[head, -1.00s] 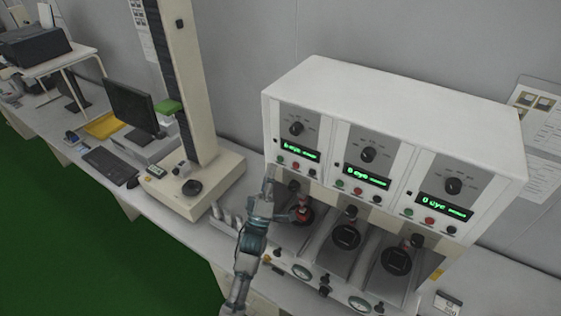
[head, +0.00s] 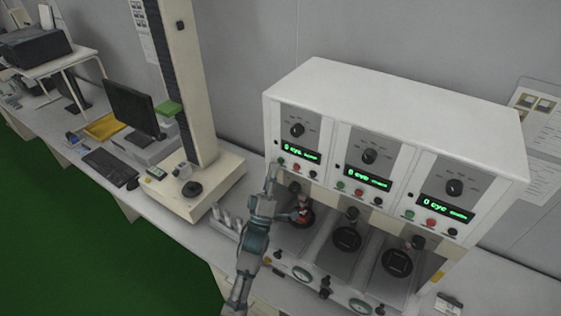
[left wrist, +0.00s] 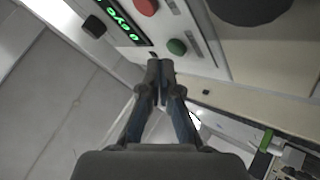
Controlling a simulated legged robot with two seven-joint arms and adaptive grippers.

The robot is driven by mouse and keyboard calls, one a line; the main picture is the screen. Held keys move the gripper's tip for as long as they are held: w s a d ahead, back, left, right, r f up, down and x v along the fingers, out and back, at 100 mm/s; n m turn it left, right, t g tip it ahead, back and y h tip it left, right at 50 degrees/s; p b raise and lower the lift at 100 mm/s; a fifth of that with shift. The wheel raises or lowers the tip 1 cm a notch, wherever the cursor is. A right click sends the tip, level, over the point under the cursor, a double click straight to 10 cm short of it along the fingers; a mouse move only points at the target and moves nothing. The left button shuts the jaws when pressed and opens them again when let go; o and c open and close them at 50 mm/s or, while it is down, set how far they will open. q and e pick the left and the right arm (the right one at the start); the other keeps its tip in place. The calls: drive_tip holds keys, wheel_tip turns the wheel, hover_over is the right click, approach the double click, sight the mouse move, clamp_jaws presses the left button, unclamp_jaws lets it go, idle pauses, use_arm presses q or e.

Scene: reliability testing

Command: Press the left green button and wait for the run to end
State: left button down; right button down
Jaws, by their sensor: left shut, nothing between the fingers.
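The white three-station tester (head: 400,95) stands on the bench, with three panels side by side. The left panel's green button (head: 283,162) sits below its lit display (head: 301,152), which reads 0 cyc. My left gripper (head: 273,168) is raised at the left edge of that panel, just below and left of the green button. In the left wrist view the closed fingertips (left wrist: 160,66) are empty and close to the green button (left wrist: 177,46); a small gap shows in the picture, and I cannot tell contact. A red button (left wrist: 146,7) sits beyond it. My right gripper is not in view.
Round sample stations (head: 347,238) and gauges (head: 303,275) lie under the panels, close to my left arm. A tall column instrument (head: 185,90) and a monitor (head: 133,106) stand to the left. The right panel display (head: 446,208) also reads 0 cyc.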

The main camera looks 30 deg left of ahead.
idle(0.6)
use_arm(q)
drive_tip(key=shift+w, duration=0.1)
drive_tip(key=shift+w+r, duration=0.1)
drive_tip(key=shift+w, duration=0.15)
